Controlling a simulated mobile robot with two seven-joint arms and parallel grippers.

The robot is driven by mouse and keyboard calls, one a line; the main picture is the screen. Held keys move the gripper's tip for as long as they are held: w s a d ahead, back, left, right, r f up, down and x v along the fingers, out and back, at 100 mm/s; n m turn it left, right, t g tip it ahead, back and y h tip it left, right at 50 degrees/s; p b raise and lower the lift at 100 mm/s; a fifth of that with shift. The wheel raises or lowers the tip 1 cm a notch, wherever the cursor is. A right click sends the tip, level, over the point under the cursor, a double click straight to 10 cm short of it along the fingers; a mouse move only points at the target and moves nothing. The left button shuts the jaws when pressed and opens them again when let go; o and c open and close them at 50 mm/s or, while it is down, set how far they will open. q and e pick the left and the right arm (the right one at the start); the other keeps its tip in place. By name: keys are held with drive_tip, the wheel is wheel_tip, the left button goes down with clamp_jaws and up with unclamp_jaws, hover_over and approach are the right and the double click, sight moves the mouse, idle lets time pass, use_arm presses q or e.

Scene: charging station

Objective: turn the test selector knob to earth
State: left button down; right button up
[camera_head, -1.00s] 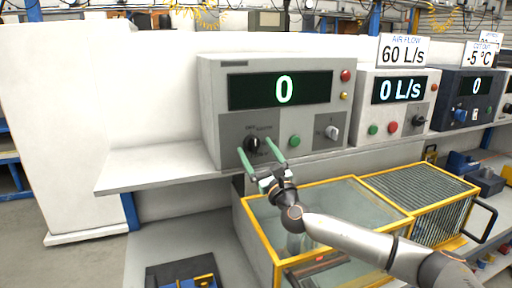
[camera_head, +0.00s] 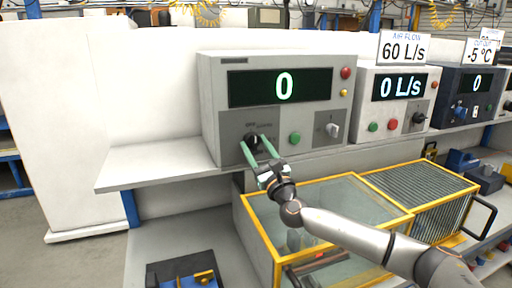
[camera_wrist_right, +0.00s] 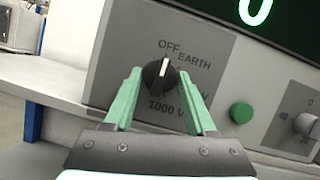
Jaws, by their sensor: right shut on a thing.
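The test selector knob (camera_head: 251,139) is black and round, low on the left of the grey tester with a green "0" display. In the right wrist view the knob (camera_wrist_right: 163,75) has a white pointer line, which points up toward the OFF label. The EARTH label (camera_wrist_right: 195,58) is just right of OFF, and 1000 V is below the knob. My right gripper (camera_head: 258,146) has its green fingers on either side of the knob, and it is shut on it; the fingers (camera_wrist_right: 160,82) hide part of the labels. My left gripper is not in view.
A green button (camera_head: 295,139) and a second knob (camera_head: 332,130) are right of the selector. The shelf edge (camera_head: 160,176) runs below the tester. A yellow-framed glass box (camera_head: 330,205) stands under my right arm. Other instruments (camera_head: 393,100) stand to the right.

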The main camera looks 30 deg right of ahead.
clamp_jaws()
drive_tip(key=shift+m+h, duration=0.3)
drive_tip(key=shift+m, duration=0.2)
drive_tip(key=m+h, duration=0.1)
drive_tip(key=m, duration=0.1)
drive_tip(key=m+h+b, duration=0.1)
drive_tip(key=m, duration=0.1)
drive_tip(key=shift+a+f+g, duration=0.1)
drive_tip(key=shift+a+g, duration=0.05)
drive_tip(key=shift+g, duration=0.15)
drive_tip(key=m+h, duration=0.1)
drive_tip(key=m, duration=0.1)
drive_tip(key=m+g+h, duration=0.1)
drive_tip(key=m, duration=0.2)
drive_tip(key=shift+h, duration=0.3)
drive_tip(key=shift+w+a+r+m+g+h, duration=0.1)
drive_tip(key=shift+m+g+h, duration=0.25)
drive_tip(key=shift+m, duration=0.7)
drive_tip(key=shift+r+m+g+h, duration=0.1)
drive_tip(key=shift+m+g+h, duration=0.25)
drive_tip(key=shift+m, duration=0.7)
